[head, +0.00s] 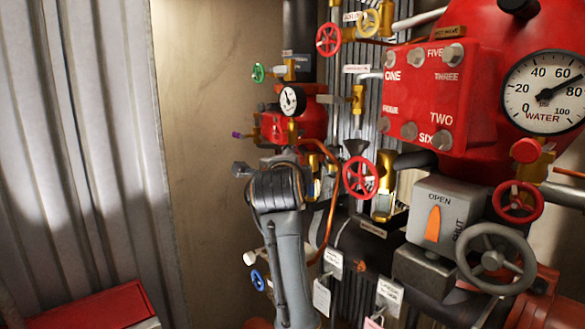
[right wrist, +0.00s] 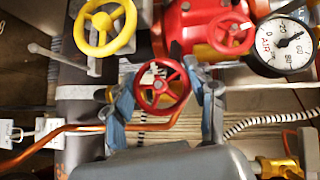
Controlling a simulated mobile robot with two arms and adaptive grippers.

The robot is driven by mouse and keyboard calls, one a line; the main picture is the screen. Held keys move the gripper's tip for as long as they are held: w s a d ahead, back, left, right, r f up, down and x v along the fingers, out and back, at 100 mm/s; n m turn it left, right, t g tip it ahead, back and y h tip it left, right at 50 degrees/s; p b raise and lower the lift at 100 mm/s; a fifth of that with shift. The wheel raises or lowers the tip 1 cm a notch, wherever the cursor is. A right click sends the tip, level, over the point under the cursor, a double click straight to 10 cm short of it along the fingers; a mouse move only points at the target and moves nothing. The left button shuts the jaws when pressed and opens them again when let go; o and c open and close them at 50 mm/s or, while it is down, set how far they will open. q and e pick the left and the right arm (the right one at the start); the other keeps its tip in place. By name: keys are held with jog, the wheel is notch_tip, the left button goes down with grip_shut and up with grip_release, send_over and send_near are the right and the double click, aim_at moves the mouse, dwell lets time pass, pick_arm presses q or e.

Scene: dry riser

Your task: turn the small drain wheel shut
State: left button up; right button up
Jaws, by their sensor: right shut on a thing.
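A small red spoked handwheel (right wrist: 162,88), which I take as the drain wheel, sits in the middle of the right wrist view. My right gripper (right wrist: 166,84) is shut on it, with one blue-grey finger at each side of the rim. No tag naming this wheel can be read. In the head view my right arm rises from the bottom centre and its wrist hides the fingertips and the gripped wheel. My left gripper is in neither view.
A yellow wheel (right wrist: 105,27), another red wheel (right wrist: 231,33) and an air gauge (right wrist: 284,47) are close above the gripper. A copper pipe (right wrist: 75,130) runs beside it.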

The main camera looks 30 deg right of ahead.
jog(key=shift+f+b, duration=0.25)
jog(key=shift+b, duration=0.4)
jog(key=m+t+h+b, duration=0.2)
jog(key=m+t+b, duration=0.1)
jog(key=b, duration=0.4)
jog(key=shift+m+h, duration=0.3)
jog(key=shift+m, duration=0.1)
jog(key=shift+r+m+h+b, duration=0.2)
jog(key=shift+m+h+b, duration=0.4)
jog(key=shift+m+b, duration=0.3)
jog(key=o, duration=1.2)
jog(key=v, duration=1.2)
jog(key=shift+d+f, duration=0.1)
jog(key=shift+f, duration=0.05)
